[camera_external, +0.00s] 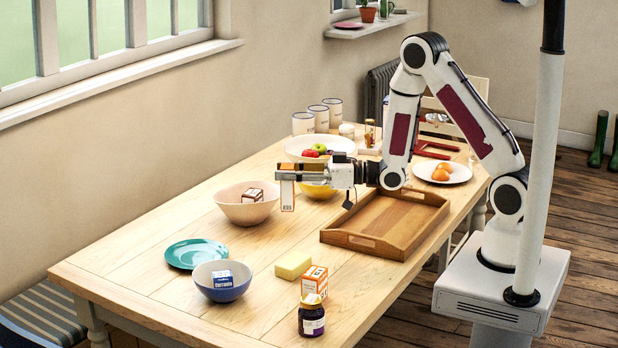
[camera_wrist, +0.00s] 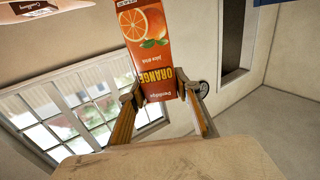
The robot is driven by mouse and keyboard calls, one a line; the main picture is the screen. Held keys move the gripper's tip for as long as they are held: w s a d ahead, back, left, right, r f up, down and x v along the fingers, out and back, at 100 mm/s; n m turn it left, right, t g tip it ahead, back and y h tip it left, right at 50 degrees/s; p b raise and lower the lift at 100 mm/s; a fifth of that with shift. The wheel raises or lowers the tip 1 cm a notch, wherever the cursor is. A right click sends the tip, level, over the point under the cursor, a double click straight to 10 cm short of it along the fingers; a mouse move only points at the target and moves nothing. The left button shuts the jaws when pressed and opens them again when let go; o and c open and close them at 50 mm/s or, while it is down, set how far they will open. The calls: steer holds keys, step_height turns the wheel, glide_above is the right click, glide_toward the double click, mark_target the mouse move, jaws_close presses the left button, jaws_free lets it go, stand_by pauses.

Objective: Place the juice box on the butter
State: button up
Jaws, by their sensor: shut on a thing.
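The juice box (camera_external: 287,196) is a narrow carton held upright above the table, left of my wrist. In the wrist view the orange juice box (camera_wrist: 148,45) shows an orange picture and sits between both fingers. My gripper (camera_external: 286,177) is shut on it; the gripper also shows in the wrist view (camera_wrist: 163,94). The butter (camera_external: 293,265) is a pale yellow block lying on the table, lower in the external view and apart from the held box. Its top looks bare. The butter cannot be made out in the wrist view.
An orange-and-white box (camera_external: 314,281) and a dark jar (camera_external: 311,318) stand close right of the butter. A blue bowl (camera_external: 222,290), teal plate (camera_external: 196,253), pink bowl (camera_external: 230,210) and yellow bowl (camera_external: 316,191) are left and behind. A wooden tray (camera_external: 350,241) lies right.

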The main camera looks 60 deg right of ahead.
steer(key=s+a+n+g+y, duration=0.3)
steer(key=s+a+y, duration=0.1)
steer(key=s+a, duration=0.1)
steer(key=shift+s+a+f+n+y, duration=0.2)
steer(key=shift+a+n+y, duration=0.1)
steer(key=shift+a, duration=0.45)
steer(key=shift+f, duration=0.1)
steer(key=shift+f, duration=2.8)
steer(key=shift+f, duration=0.1)
steer(key=shift+f, duration=1.95)
steer(key=shift+f, duration=0.15)
steer(key=o, duration=1.2)
steer(key=shift+o, duration=0.2)
